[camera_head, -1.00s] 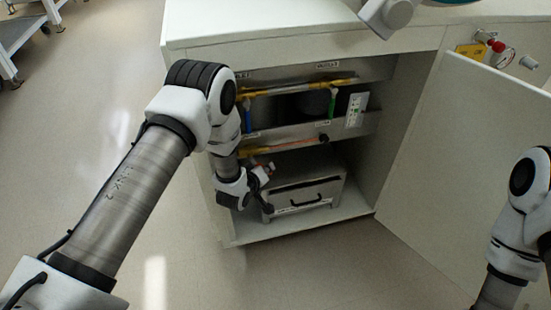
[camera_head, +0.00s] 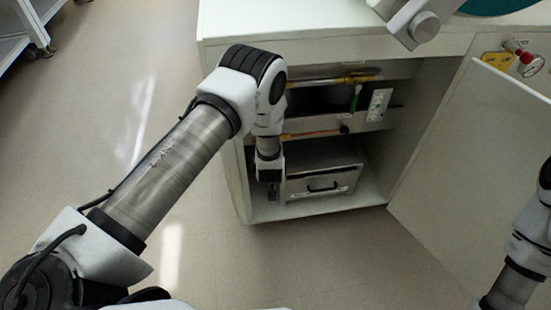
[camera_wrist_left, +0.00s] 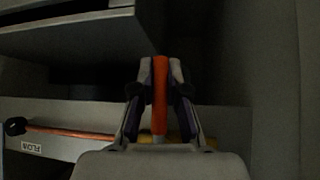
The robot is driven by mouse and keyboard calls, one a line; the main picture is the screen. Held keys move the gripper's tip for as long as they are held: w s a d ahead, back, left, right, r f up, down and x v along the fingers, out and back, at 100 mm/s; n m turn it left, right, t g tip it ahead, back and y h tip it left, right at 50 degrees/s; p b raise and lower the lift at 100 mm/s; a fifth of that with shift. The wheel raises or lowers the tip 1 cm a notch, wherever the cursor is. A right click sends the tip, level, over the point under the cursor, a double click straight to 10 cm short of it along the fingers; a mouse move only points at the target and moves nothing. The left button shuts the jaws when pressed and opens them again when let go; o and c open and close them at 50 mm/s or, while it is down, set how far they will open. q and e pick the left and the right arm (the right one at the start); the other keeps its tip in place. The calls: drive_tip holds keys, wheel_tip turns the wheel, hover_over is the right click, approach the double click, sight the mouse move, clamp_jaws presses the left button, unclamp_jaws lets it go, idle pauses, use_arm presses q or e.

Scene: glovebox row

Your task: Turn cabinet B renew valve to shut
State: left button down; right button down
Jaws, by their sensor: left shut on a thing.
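My left arm reaches into the open cabinet (camera_head: 236,190). The left gripper (camera_head: 272,190) is low at the left side of the cabinet, beside a grey metal box. In the left wrist view the left gripper (camera_wrist_left: 160,72) is shut on an orange handle (camera_wrist_left: 160,95), which stands between its fingers. No label on this handle is readable. A green handle (camera_head: 355,98) hangs below a yellow pipe (camera_head: 345,79) at the right. The left part of the pipework is hidden behind my arm. My right gripper is out of view.
The grey box (camera_head: 325,172) with a black pull stands on the cabinet floor. An orange rod with a black knob (camera_wrist_left: 15,126) and a FLOW label (camera_wrist_left: 32,148) runs across a panel. The open door (camera_head: 480,150) is at the right. Floor in front is clear.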

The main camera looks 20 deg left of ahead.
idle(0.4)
use_arm(q)
drive_tip(key=c, duration=1.2)
unclamp_jaws()
drive_tip(key=shift+a, duration=0.1)
drive_tip(key=shift+o, duration=0.2)
drive_tip(key=v, duration=1.2)
